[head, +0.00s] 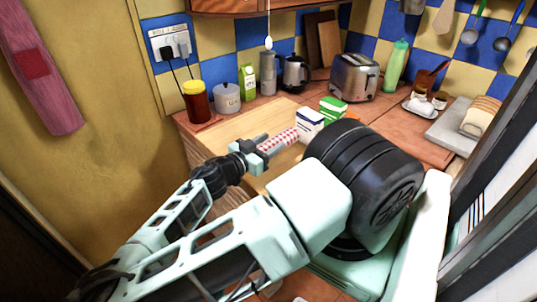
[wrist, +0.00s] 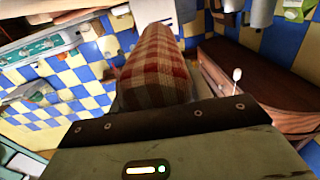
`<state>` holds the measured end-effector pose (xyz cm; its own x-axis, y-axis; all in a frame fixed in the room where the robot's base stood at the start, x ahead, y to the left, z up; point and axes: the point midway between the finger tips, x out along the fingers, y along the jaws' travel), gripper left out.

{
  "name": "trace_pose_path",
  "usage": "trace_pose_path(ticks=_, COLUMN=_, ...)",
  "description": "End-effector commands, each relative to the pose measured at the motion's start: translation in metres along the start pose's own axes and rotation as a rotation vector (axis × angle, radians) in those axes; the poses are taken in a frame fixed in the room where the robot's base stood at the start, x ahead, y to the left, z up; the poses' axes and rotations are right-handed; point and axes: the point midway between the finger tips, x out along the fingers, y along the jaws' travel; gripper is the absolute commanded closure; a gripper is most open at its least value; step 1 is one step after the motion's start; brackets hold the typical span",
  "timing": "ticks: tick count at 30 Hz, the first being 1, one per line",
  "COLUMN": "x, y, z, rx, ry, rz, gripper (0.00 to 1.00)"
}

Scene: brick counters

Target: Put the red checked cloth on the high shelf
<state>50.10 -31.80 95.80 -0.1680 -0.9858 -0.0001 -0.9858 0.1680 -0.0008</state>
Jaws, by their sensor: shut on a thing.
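The red checked cloth (head: 283,139) is a rolled or folded red-and-white bundle. It sticks out from my gripper (head: 267,146) over the brick counter in the head view. My gripper is shut on one end of it. In the wrist view the cloth (wrist: 155,65) points away from the dark gripper body (wrist: 150,120), and its gripped end is hidden. I cannot pick out the high shelf with certainty. The underside of a wooden wall unit (head: 228,5) shows at the top of the head view.
On the counter stand a red jar with a yellow lid (head: 196,102), a grey canister (head: 227,98), a kettle (head: 296,74), a toaster (head: 353,76) and a green bottle (head: 396,66). Cartons (head: 309,122) stand close beyond the cloth. A pull cord (head: 268,42) hangs above the counter.

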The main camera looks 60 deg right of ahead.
Motion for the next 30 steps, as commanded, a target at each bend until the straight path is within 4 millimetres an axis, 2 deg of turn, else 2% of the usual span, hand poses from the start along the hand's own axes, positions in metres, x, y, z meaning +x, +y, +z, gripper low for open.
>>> trace_pose_path(ticks=6, x=0.0, y=-0.001, z=0.032, rx=-0.004, ry=0.001, rz=-0.002, gripper=0.74)
trace_pose_path(ticks=9, x=0.0, y=0.0, z=0.042, rx=-0.002, ry=0.001, rz=0.0, gripper=0.74)
trace_pose_path(ticks=22, x=0.0, y=0.0, z=0.049, rx=0.0, ry=0.0, rz=0.0, gripper=0.74)
trace_pose_path(ticks=23, x=0.0, y=0.0, z=0.048, rx=0.0, ry=0.0, rz=0.0, gripper=0.43)
trace_pose_path(ticks=24, x=0.0, y=0.0, z=0.047, rx=-0.001, ry=0.0, rz=0.0, gripper=0.32)
trace_pose_path(ticks=30, x=0.0, y=0.0, z=0.047, rx=-0.001, ry=0.0, rz=0.0, gripper=0.29)
